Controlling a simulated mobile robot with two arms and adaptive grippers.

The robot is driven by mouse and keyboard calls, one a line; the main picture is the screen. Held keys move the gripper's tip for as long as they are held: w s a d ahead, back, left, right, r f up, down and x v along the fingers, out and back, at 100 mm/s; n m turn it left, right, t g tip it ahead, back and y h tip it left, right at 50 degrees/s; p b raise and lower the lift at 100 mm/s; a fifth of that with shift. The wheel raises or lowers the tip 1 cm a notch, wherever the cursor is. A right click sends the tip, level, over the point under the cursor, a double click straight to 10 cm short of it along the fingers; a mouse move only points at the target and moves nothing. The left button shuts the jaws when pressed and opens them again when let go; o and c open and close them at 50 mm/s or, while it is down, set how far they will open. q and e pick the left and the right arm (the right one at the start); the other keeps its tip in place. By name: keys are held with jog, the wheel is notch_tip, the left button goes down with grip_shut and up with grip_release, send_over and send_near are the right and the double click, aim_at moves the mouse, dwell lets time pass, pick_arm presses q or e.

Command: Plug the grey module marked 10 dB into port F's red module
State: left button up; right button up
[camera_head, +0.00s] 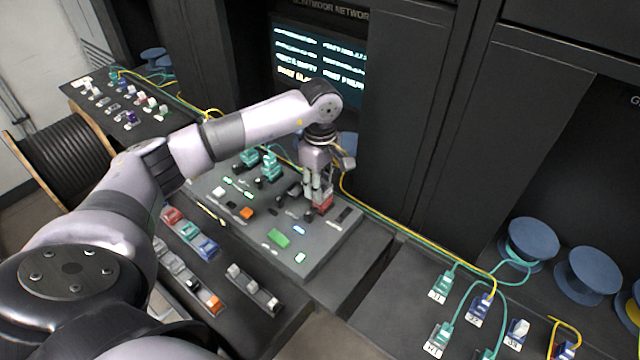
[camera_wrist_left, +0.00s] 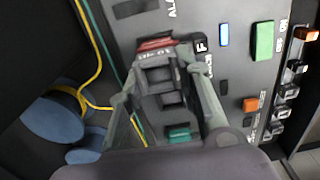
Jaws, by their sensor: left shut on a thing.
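The grey module marked 10 dB (camera_wrist_left: 158,72) sits between the fingers of my left gripper (camera_wrist_left: 165,95), which is shut on it. In the head view my left gripper (camera_head: 318,192) points down over the back right part of the sloped panel. The red module (camera_head: 323,205) at port F is right below the fingertips. In the left wrist view the red module (camera_wrist_left: 153,44) shows just past the grey module's marked end, beside the F label (camera_wrist_left: 201,45). The two look close or touching; I cannot tell how far they are joined. My right gripper is not in view.
The grey panel (camera_head: 313,262) carries a green button (camera_head: 277,238), an orange switch (camera_head: 246,213) and teal connectors (camera_head: 270,165). Racks of red, blue and grey modules (camera_head: 187,234) lie in front. Yellow and green cables (camera_head: 385,225) run behind, with blue spools (camera_head: 532,240) at right.

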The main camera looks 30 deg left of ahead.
pick_arm(q)
jog(key=shift+f, duration=0.3)
jog(key=shift+r, duration=0.1)
jog(key=o, duration=1)
jog(key=shift+o, duration=0.2)
notch_tip(320, 180, up, 12)
